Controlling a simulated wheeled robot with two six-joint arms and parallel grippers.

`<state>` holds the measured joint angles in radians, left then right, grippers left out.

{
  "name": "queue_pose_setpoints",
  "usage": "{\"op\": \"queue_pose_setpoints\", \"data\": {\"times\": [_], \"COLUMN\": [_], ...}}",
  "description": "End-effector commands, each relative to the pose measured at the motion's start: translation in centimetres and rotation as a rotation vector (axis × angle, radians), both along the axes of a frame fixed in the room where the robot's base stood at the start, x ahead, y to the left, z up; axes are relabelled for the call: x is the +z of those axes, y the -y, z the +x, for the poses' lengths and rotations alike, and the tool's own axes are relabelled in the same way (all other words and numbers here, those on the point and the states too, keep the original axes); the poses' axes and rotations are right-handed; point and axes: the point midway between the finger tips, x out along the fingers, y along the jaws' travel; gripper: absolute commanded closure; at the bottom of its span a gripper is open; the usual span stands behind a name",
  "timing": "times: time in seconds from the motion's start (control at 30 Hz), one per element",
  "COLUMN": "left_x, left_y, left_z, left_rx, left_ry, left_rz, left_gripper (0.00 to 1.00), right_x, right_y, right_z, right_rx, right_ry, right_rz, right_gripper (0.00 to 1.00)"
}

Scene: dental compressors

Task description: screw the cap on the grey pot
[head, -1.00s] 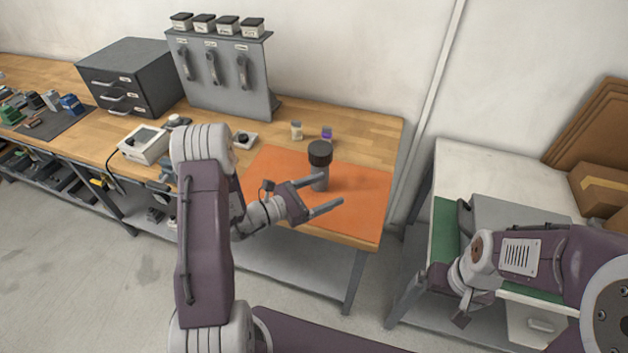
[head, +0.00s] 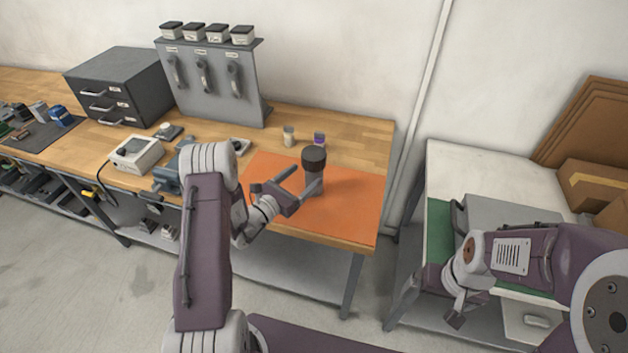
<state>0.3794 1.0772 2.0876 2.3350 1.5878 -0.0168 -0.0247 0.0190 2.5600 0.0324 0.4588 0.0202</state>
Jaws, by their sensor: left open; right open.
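The grey pot (head: 312,182) stands upright on the orange mat (head: 345,210). A black cap (head: 314,158) sits on top of it; I cannot tell how tightly it is seated. My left gripper (head: 309,176) is open and empty just in front of the pot, below the cap. One finger is left of the pot and the other crosses in front of its lower part. I cannot tell whether either finger touches it. My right gripper (head: 455,318) is open and points down in front of the right-hand table, far from the pot.
Two small jars, one pale (head: 289,137) and one purple (head: 319,140), stand behind the mat. A grey tool panel (head: 212,90), a drawer cabinet (head: 118,85) and a white device (head: 136,153) are further left. A grey case (head: 510,215) is on the right-hand table.

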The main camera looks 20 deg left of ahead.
Motion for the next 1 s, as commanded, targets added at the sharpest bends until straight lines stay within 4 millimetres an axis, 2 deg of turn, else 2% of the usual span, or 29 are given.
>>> {"op": "queue_pose_setpoints", "data": {"times": [0.27,0.6,0.97,1.0], "left_x": [0.0,-0.4,-0.4,-0.4], "left_y": [0.2,2.3,2.3,2.3], "left_z": [0.2,4.4,4.6,4.6], "left_rx": [-0.001,-0.002,0.0,0.0], "left_ry": [0.0,0.0,-0.001,-0.001], "left_rz": [0.001,0.001,0.0,0.0], "left_gripper": [0.24,0.24,0.24,0.32], "right_x": [0.1,1.2,1.1,1.1], "right_y": [0.0,0.0,0.0,0.0], "right_z": [0.0,0.0,0.0,0.0], "right_rx": [0.0,0.0,0.0,0.0], "right_ry": [0.0,0.0,0.0,0.0], "right_rz": [0.0,0.0,0.0,0.0], "right_gripper": [0.0,0.0,0.0,0.0]}}
